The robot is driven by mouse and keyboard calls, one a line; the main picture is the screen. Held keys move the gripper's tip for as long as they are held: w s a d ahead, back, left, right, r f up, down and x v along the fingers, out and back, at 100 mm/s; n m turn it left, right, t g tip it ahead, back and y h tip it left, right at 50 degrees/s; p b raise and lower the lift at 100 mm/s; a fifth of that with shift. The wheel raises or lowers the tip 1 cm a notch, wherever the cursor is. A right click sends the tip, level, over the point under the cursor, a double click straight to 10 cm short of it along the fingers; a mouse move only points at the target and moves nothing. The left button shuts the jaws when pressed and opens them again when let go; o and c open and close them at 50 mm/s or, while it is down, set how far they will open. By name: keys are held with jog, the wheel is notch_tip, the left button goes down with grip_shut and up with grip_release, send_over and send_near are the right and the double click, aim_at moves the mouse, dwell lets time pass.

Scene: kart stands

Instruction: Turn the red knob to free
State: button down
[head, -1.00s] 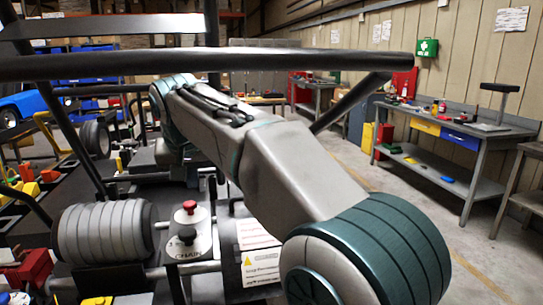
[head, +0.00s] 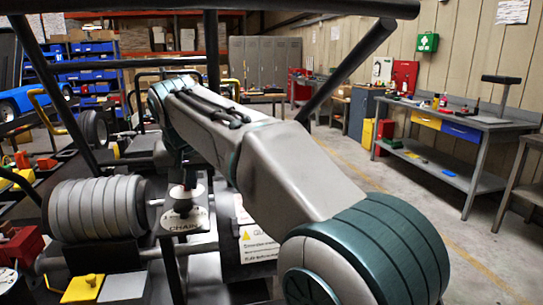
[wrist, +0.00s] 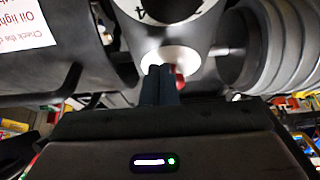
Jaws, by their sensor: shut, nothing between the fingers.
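The red knob (wrist: 180,78) shows in the wrist view as a small red patch beside and behind my fingers; most of it is hidden. It sits at a pale round disc (wrist: 184,57) on a grey housing. In the head view the knob area is on a grey post with a plate lettered "CHAIN" (head: 187,222), and little red shows there. My gripper (wrist: 160,72) is shut, its dark fingertips together and empty, overlapping the disc beside the red. I cannot tell whether the fingertips touch the knob.
A yellow block (head: 82,289) lies front left. A warning label (head: 258,245) is right of the post. Dark frame bars cross above and behind my arm. A workbench (head: 465,125) stands at the right wall.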

jog(key=shift+w+a+r+p, duration=0.1)
jog(key=shift+w+a+p, duration=0.1)
jog(key=shift+p, duration=0.15)
dwell(0.5)
jog(key=shift+s+a+p, duration=0.25)
jog(key=shift+a+p, duration=0.75)
jog(key=shift+p, duration=0.65)
jog(key=shift+s, duration=0.15)
jog(key=shift+s+a, duration=0.1)
jog(key=shift+s, duration=0.05)
notch_tip(320, 180, up, 6)
jog(key=p, duration=0.5)
jog(key=shift+s+p, duration=0.1)
jog(key=shift+p, duration=0.25)
